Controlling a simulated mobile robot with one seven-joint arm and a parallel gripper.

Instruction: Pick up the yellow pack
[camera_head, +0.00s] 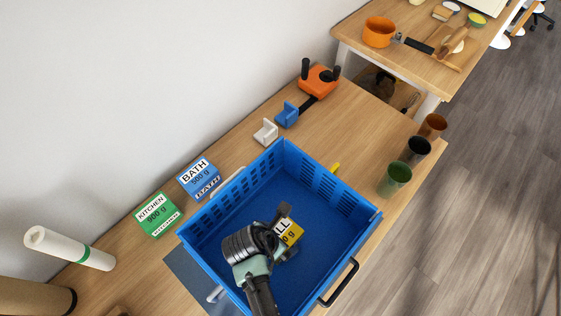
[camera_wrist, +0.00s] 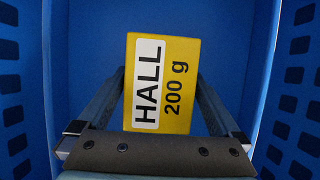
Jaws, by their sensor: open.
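In the head view the yellow pack (camera_head: 291,233) is partly hidden by my arm and gripper. My gripper (camera_wrist: 158,80) is open, with one finger on each side of the pack in the wrist view. I cannot tell whether the fingers touch it. In the head view my gripper (camera_head: 287,232) is inside the crate, over the pack.
The blue BATH box (camera_head: 199,178) and green KITCHEN box (camera_head: 156,215) stand left of the crate. Several cups, including a green one (camera_head: 394,180), stand at its right. An orange-headed tool (camera_head: 318,80) lies behind. Crate walls surround my gripper closely.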

